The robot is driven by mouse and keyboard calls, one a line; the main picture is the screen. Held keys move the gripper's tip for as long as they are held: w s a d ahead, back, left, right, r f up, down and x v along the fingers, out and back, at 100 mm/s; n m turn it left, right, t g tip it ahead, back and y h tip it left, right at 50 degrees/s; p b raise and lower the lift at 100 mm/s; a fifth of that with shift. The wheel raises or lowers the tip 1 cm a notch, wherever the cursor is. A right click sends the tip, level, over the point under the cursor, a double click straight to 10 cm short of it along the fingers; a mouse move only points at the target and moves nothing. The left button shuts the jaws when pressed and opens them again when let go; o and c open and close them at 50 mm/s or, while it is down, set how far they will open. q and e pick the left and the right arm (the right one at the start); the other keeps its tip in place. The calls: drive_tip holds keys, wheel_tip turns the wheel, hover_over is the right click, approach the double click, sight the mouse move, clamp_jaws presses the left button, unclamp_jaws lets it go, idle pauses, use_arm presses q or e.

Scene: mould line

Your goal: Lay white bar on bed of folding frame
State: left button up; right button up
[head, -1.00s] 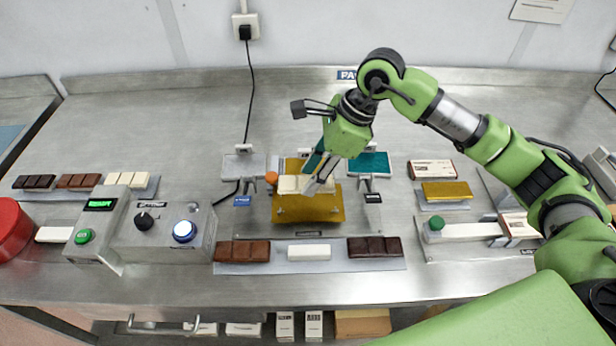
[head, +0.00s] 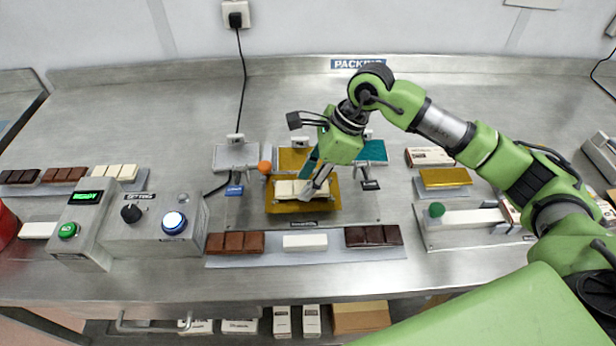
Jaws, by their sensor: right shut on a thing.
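A white segmented bar (head: 290,188) is over the gold sheet (head: 276,207) on the bed of the folding frame, in the middle of the bench. My right gripper (head: 314,184) is shut on the bar near its right end. The bar looks level and very low over the sheet; I cannot tell whether it touches. The gripper hides part of the bar and sheet. My left gripper is out of view.
A front strip (head: 270,261) holds a brown bar (head: 235,243), a plain white bar (head: 305,242) and a dark bar (head: 373,236). A control box (head: 155,228) stands left. A gold block (head: 445,177) and a green-knobbed fixture (head: 470,218) are at right. The bench behind is clear.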

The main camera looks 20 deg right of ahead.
drive_tip(key=shift+f+b, duration=0.1)
drive_tip(key=shift+b, duration=0.2)
idle(1.0)
drive_tip(key=shift+f+b, duration=0.25)
drive_tip(key=shift+b, duration=0.5)
idle(0.8)
idle(0.3)
drive_tip(key=o, duration=1.2)
